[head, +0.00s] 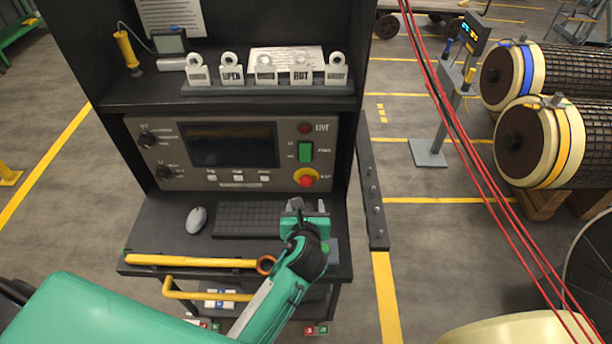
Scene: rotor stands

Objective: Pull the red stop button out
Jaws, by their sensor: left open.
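The red stop button (306,181) sits on a yellow surround at the lower right of the grey control panel (228,176). My left gripper (306,205) is below the button, over the right end of the keyboard shelf, with its fingers pointing up toward the panel. Its two fingers are apart with nothing seen between them. A gap shows between the fingertips and the button. The button's face is in clear view. My right gripper is not in view.
A keyboard (250,219) and a mouse (197,219) lie on the shelf. A yellow bar (190,261) runs along its front edge. White tags (265,70) stand on the upper shelf. Red cables (462,130) hang at the right, before the rotors.

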